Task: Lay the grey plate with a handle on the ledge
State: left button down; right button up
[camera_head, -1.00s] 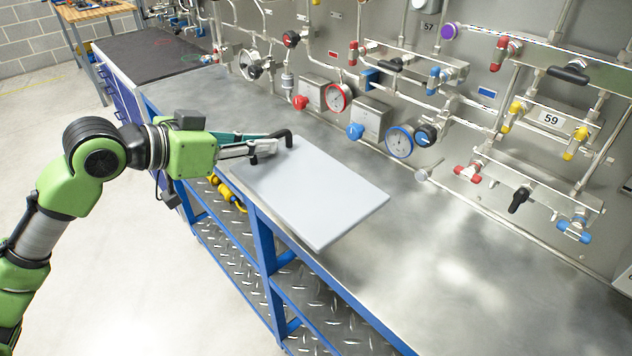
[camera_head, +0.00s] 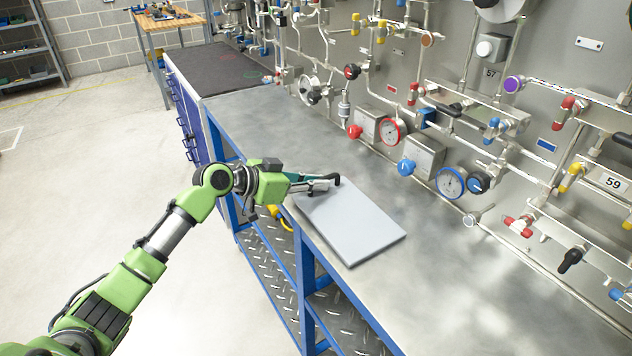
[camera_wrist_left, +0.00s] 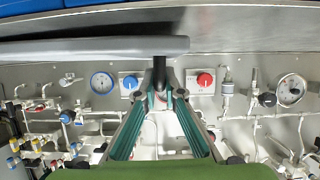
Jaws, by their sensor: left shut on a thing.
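The grey plate (camera_head: 352,226) is a flat rectangular slab with a black handle (camera_head: 336,179) at its far left end. It is over the steel ledge (camera_head: 270,120), near the front edge; I cannot tell whether it touches the ledge. My left gripper (camera_head: 330,182) is shut on the handle. In the left wrist view the plate (camera_wrist_left: 90,46) shows edge-on, and the gripper (camera_wrist_left: 160,92) holds the black handle (camera_wrist_left: 160,70) between its fingers. My right gripper is not in view.
A gauge panel with pipes, valves and a red-rimmed gauge (camera_head: 393,131) runs along the back of the ledge. A blue frame (camera_head: 310,270) with lower tread-plate shelves supports the ledge. The ledge surface left of the plate is clear.

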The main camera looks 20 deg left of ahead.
pick_arm(q)
jog(key=shift+f, duration=0.3)
jog(key=c, duration=2.1)
grip_release()
jog(key=shift+f, duration=0.1)
jog(key=shift+c, duration=0.2)
jog(key=b+v, duration=0.3)
jog(key=v, duration=0.9)
